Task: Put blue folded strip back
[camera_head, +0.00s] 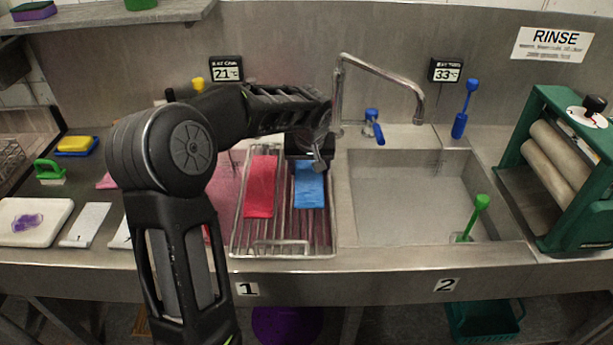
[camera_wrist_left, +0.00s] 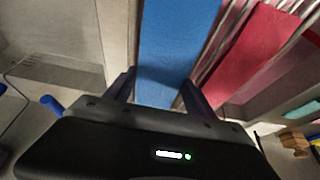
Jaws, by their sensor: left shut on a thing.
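The blue folded strip (camera_head: 310,188) is at the right side of the wire rack (camera_head: 276,248), lengthwise beside a red folded strip (camera_head: 260,187). My left gripper (camera_head: 316,160) reaches in from above and is shut on the far end of the blue strip. In the left wrist view, the blue strip (camera_wrist_left: 172,45) runs between the two fingers (camera_wrist_left: 158,97), with the red strip (camera_wrist_left: 254,55) apart from it on the right. I cannot tell whether the blue strip rests on the rack bars or hangs just above them. My right gripper is not in view.
The rack spans basin 1, with pink liquid at its left. Basin 2 (camera_head: 405,185) is open at the right, with a green tool (camera_head: 473,215) in it. A faucet (camera_head: 385,72) stands behind. A green roller wringer (camera_head: 560,165) is far right. A white board (camera_head: 33,222) lies left.

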